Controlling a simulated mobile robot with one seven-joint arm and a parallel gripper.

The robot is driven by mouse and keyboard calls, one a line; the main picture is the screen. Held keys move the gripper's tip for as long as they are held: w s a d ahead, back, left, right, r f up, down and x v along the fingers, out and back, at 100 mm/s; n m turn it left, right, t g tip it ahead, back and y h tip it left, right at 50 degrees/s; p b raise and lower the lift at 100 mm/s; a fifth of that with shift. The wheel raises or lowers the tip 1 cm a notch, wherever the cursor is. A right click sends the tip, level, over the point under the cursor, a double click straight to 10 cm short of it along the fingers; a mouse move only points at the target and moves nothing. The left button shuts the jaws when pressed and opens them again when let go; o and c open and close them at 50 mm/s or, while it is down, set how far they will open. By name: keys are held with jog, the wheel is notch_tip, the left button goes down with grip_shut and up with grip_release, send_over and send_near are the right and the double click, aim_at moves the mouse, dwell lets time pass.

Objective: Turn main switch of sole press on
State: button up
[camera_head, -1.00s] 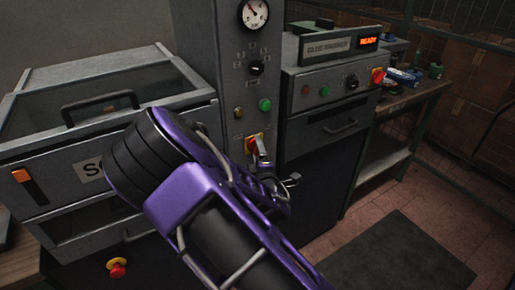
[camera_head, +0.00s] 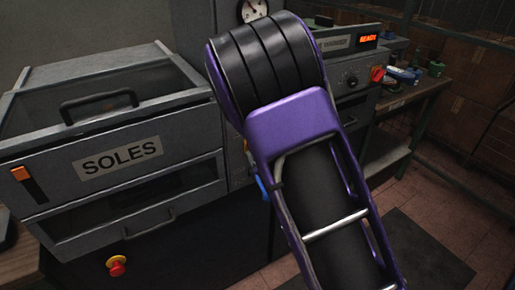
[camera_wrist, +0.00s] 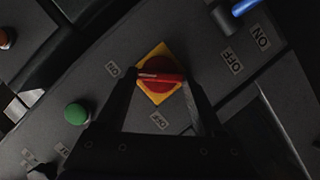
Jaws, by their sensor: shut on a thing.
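The main switch (camera_wrist: 160,77) is a red rotary handle on a yellow square plate, seen in the wrist view. My gripper (camera_wrist: 163,80) has one finger at each end of the handle and is shut on it. The handle lies nearly level in that picture, with a pale mark at its left end. That end faces the ON label (camera_wrist: 113,70); the OFF label (camera_wrist: 158,121) is below the plate. In the head view my arm hides the switch and my gripper.
A blue-handled lever (camera_wrist: 243,7) with its own OFF and ON labels is close to the right. A green button (camera_wrist: 75,113) is at the left. In the head view, the SOLES unit (camera_head: 120,157) with a red emergency button (camera_head: 117,265) stands left, and the glue warmer (camera_head: 350,43) right.

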dwell(0.5)
jog(key=o, duration=1.4)
jog(key=shift+s, duration=0.1)
